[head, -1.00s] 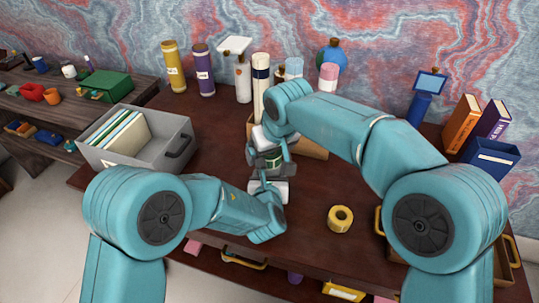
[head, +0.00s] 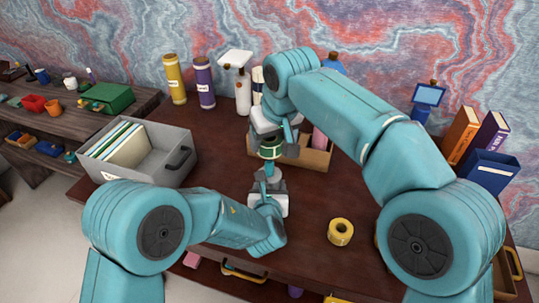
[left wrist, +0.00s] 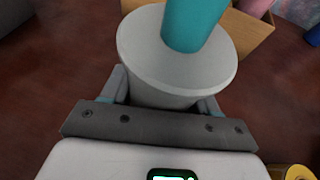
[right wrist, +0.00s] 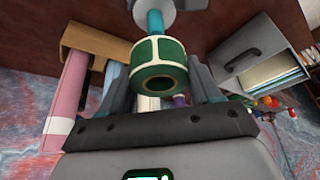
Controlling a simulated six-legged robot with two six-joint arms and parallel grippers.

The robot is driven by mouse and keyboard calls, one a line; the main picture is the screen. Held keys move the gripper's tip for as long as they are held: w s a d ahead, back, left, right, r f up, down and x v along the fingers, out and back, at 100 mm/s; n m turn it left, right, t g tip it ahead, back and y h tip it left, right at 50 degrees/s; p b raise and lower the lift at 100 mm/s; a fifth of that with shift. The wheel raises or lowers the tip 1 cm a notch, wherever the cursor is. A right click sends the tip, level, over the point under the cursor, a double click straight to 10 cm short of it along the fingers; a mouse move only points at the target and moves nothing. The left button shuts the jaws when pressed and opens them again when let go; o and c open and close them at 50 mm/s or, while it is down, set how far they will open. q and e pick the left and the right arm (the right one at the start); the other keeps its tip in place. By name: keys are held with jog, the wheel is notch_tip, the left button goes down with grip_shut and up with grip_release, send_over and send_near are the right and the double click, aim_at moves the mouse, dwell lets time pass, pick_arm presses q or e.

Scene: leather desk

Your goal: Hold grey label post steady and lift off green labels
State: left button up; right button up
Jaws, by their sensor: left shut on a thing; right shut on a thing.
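The grey label post has a pale grey round base (left wrist: 150,60) and a teal rod (left wrist: 193,22). My left gripper (left wrist: 165,95) is shut on the base, a finger on each side; the post stands upright on the desk. The roll of green labels (right wrist: 158,62) is between the fingers of my right gripper (right wrist: 155,85), which is shut on it. In the head view the roll (head: 271,150) is held above the left gripper (head: 267,192), with teal rod (head: 270,170) showing below it. I cannot tell whether the rod's tip is still inside the roll.
A yellow roll (head: 340,232) lies on the desk to the right. A grey bin with files (head: 172,170) stands left. An open cardboard box (head: 313,158) is just behind the grippers. Yellow (head: 175,80) and purple (head: 203,82) tubes stand at the back.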

jog(key=shift+r, duration=1.1)
pick_arm(q)
jog(key=o, duration=1.2)
jog(key=v, duration=1.2)
jog(key=shift+s, duration=0.1)
